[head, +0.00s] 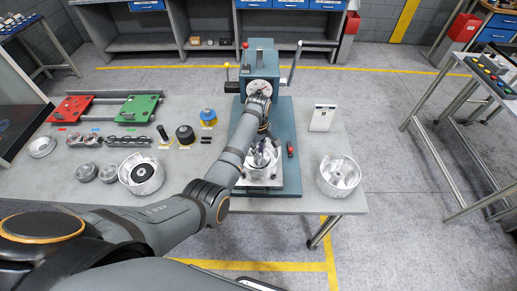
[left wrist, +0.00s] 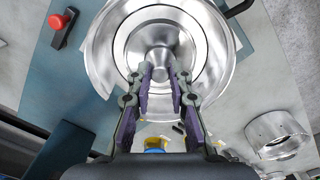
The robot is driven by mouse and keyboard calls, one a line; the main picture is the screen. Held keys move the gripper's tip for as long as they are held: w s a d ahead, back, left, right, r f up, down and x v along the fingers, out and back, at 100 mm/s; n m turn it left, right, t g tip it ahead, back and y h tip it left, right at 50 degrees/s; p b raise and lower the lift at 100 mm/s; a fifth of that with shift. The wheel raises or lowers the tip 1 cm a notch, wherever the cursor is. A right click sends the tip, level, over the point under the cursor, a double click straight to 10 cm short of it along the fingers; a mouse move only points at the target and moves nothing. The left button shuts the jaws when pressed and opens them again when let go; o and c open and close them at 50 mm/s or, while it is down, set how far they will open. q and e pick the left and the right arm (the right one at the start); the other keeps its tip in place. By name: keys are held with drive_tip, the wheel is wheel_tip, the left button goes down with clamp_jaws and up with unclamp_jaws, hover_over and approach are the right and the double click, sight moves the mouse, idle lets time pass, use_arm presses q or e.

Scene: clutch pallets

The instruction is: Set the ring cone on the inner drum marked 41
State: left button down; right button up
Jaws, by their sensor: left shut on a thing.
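My left gripper (head: 262,148) reaches down at the press. In the left wrist view its fingers (left wrist: 160,80) are shut on the raised middle of a shiny metal part, which looks like the ring cone (left wrist: 158,50). A wide silver drum (left wrist: 97,55) surrounds that part; the drum also shows in the head view (head: 262,180) on the press base. I cannot tell whether the cone touches the drum. Another silver drum (head: 340,178) stands at the table's right end, and one with a dark disc inside (head: 141,178) stands at the left. I cannot read the number 41. My right gripper is not in view.
The teal press (head: 262,65) with a dial and levers stands behind the gripper. A white sign (head: 322,118) stands right of it.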

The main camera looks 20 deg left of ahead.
use_arm(q)
drive_tip(key=c, duration=1.3)
unclamp_jaws()
drive_tip(key=shift+o, duration=0.8)
drive_tip(key=shift+r, duration=0.1)
wheel_tip(320, 180, up, 9)
